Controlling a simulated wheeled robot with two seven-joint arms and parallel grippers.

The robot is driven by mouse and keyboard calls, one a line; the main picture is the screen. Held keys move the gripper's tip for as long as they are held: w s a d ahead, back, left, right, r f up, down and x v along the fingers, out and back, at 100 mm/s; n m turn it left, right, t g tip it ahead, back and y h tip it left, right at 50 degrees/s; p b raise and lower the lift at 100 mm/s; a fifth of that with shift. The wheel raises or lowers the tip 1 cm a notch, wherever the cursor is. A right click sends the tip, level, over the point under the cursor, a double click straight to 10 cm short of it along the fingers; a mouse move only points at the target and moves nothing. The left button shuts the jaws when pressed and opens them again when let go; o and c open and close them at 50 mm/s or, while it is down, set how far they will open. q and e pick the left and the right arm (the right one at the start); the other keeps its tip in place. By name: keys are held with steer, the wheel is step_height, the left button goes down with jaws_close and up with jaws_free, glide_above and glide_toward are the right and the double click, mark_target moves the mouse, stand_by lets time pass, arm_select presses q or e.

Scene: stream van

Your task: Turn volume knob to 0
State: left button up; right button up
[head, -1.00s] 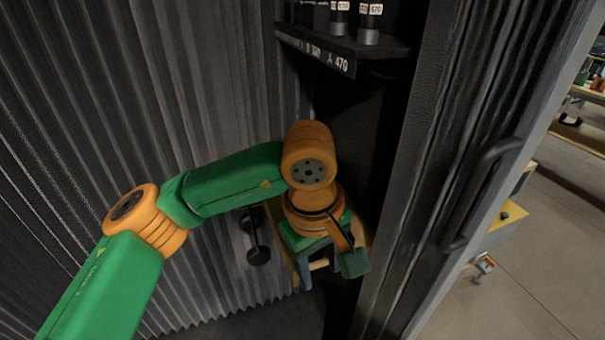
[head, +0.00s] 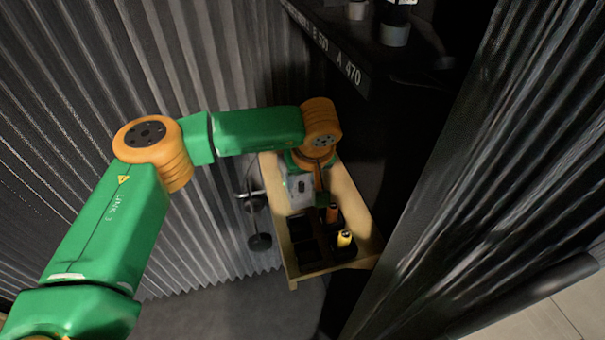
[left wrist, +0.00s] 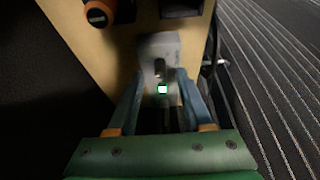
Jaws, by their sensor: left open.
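A small grey box (head: 299,189) sits on a wooden tray at the far side, partly covered by my wrist. In the left wrist view the box (left wrist: 172,48) carries a short dark knob (left wrist: 158,68) with a small green-lit spot (left wrist: 162,89) near it. My left gripper (left wrist: 160,84) is open, its two blue fingers on either side of the box's near part. The knob lies between the fingertip lines, with no visible grip on it. The picture is too blurred to read the knob's setting. My right gripper is not in view.
The wooden tray (head: 290,262) has dark compartments and holds an orange-topped item (head: 332,213) and a yellow-topped item (head: 344,239). A dark shelf (head: 345,45) hangs above. Corrugated walls stand close on both sides.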

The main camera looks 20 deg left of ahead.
arm_select(q)
steer(key=shift+f, duration=0.35)
jaws_close()
steer(key=shift+a, duration=0.1)
steer(key=shift+w+n, duration=0.1)
steer(key=shift+n, duration=0.2)
steer(key=shift+f+n+g+y+b, duration=0.1)
steer(key=shift+n+g+y+b, duration=0.3)
steer(key=shift+n, duration=0.6)
steer(key=n, duration=0.3)
steer(key=shift+w+g+y, duration=0.1)
steer(key=shift+g+y, duration=0.3)
